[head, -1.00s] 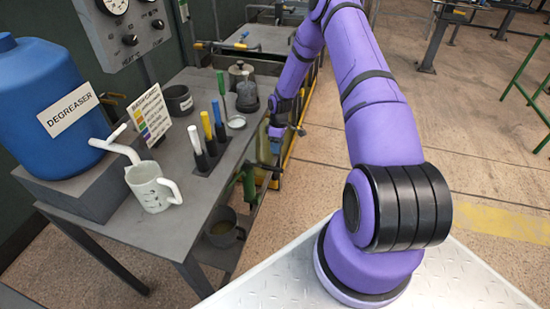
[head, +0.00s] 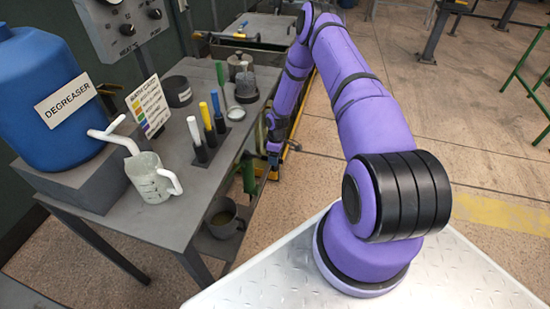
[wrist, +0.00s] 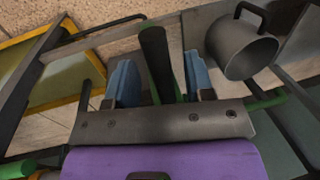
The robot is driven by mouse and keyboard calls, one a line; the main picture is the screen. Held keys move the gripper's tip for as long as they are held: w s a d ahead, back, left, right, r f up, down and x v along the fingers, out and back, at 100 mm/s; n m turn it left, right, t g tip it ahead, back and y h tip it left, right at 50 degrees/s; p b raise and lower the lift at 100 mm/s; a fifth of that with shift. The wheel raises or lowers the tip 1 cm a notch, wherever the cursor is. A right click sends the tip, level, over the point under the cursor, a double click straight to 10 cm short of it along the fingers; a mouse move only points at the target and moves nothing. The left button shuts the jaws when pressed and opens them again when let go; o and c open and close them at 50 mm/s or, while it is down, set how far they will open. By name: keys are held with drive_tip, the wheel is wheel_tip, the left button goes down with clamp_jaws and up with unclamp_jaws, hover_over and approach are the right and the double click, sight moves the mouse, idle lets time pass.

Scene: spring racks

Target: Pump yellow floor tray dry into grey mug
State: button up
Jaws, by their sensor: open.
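My gripper (wrist: 158,85) is open, with its two blue fingers on either side of an upright dark grip with a green shaft (wrist: 157,60); I cannot tell whether they touch it. In the head view my gripper (head: 274,150) is low beside the bench, next to a green-handled part (head: 249,174). A grey mug (wrist: 232,50) lies right of the fingers in the wrist view; it also shows on the low shelf in the head view (head: 233,225). A yellow-rimmed tray (wrist: 50,94) is at left in the wrist view, mostly hidden by my arm in the head view.
Open floor (head: 420,80) lies to the right.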

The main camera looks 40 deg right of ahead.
clamp_jaws()
drive_tip(key=shift+w+r+g+h, duration=0.1)
drive_tip(key=shift+r+g+h, duration=0.4)
drive_tip(key=shift+r, duration=0.3)
unclamp_jaws()
drive_tip(key=v, duration=1)
drive_tip(key=shift+r, duration=0.35)
drive_tip(key=shift+w, duration=0.1)
